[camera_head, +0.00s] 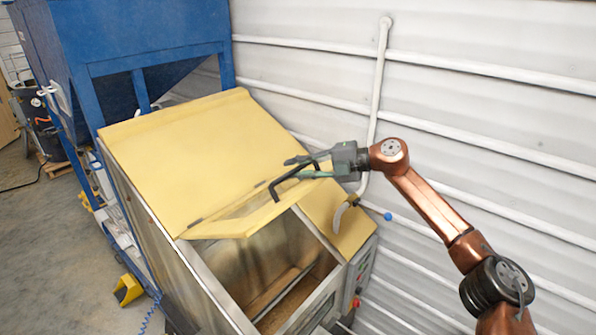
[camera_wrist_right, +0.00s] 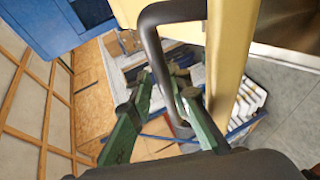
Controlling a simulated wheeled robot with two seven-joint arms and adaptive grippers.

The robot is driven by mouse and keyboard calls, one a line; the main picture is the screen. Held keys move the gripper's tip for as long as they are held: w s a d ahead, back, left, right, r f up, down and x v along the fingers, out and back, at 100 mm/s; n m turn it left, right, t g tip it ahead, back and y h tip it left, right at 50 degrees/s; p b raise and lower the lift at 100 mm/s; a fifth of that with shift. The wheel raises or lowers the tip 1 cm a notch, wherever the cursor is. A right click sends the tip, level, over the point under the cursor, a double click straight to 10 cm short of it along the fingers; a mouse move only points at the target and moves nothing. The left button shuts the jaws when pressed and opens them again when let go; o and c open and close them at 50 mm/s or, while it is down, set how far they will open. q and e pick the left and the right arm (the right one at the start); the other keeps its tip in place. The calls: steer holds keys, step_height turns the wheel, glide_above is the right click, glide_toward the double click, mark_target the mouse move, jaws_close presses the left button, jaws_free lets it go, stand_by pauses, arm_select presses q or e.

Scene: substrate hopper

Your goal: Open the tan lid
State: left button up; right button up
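The tan lid (camera_head: 250,221) is a flap hinged along the lower edge of the large tan panel. It stands partly raised, with the hopper opening (camera_head: 275,260) showing beneath it. Its black bar handle (camera_head: 284,183) sticks out from the lid; it also shows in the right wrist view (camera_wrist_right: 153,45). My right gripper (camera_head: 292,161) is at the handle, with its green fingers (camera_wrist_right: 160,82) on both sides of the bar, seemingly closed on it. The exact finger contact is partly hidden. My left gripper is in neither view.
The large tan panel (camera_head: 180,145) slopes up behind the lid. A blue frame (camera_head: 140,45) stands behind the hopper at the left. A ribbed white wall with pipes (camera_head: 480,70) is behind my right arm. A control panel (camera_head: 358,275) is on the hopper's right side.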

steer(key=shift+o, duration=0.7)
steer(key=shift+a+r, duration=0.25)
steer(key=shift+r, duration=0.15)
steer(key=shift+f, duration=0.1)
steer(key=shift+d, duration=0.1)
steer(key=shift+f, duration=0.1)
